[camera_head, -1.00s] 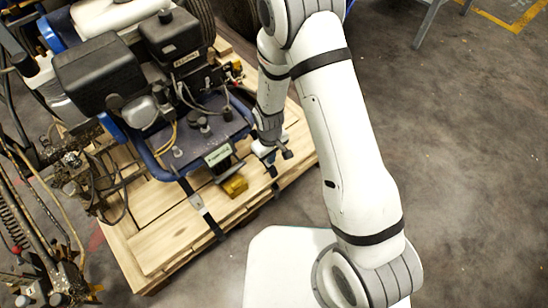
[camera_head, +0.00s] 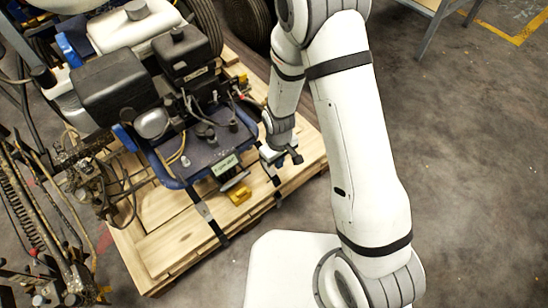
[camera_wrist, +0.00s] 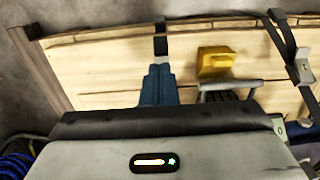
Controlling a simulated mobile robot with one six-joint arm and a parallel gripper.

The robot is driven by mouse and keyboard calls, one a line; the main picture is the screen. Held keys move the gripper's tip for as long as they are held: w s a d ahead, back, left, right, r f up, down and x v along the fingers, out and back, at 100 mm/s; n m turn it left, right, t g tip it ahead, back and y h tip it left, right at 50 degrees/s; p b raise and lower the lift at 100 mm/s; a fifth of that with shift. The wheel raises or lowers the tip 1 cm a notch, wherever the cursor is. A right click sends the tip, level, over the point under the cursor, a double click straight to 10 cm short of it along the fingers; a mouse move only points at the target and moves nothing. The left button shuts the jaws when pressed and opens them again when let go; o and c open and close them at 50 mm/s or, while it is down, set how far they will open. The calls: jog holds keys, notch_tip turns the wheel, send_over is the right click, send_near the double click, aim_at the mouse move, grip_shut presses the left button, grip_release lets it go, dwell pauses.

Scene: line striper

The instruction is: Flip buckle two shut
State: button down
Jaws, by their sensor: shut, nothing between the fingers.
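My gripper (camera_head: 290,158) is shut and empty, low over the pallet edge beside the right-hand strap (camera_head: 276,182). Contact cannot be told. A second strap (camera_head: 215,226) crosses the pallet edge further left and carries a metal buckle (camera_head: 203,210). This buckle also shows at the right of the wrist view (camera_wrist: 304,68), its plate seemingly tilted off the strap. Which buckle is number two cannot be read.
A yellow block (camera_head: 239,194) sits on the wooden pallet (camera_head: 170,246) between the straps. The line striper (camera_head: 200,150) fills the pallet behind it. A metal-legged table (camera_head: 432,25) stands at the upper right. The concrete floor at right is clear.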

jog(key=s+d+r, duration=0.1)
jog(key=r, duration=0.1)
jog(key=s+d+r+p, duration=0.1)
jog(key=s+d+r, duration=0.1)
jog(key=shift+s, duration=0.1)
dwell(0.5)
jog(key=w+d+r+m+t+p, duration=0.15)
jog(key=d+r+p, duration=0.4)
jog(key=r, duration=0.95)
jog(key=d+r+m+p, duration=0.25)
jog(key=r+p, duration=0.65)
jog(key=r, duration=0.7)
jog(key=s+d+r+m+p, duration=0.1)
jog(key=s+d+r+p, duration=0.1)
jog(key=r, duration=0.6)
jog(key=s+d+r+m+t+p, duration=0.1)
jog(key=s+r+p, duration=0.3)
jog(key=r, duration=0.5)
jog(key=s+d+r+m+p, duration=0.2)
jog(key=s+d+r+p, duration=0.1)
jog(key=r+p, duration=0.3)
notch_tip(320, 180, up, 3)
jog(key=shift+s+d+f+m, duration=0.1)
jog(key=shift+s+d+m, duration=0.05)
jog(key=shift+d+m, duration=0.35)
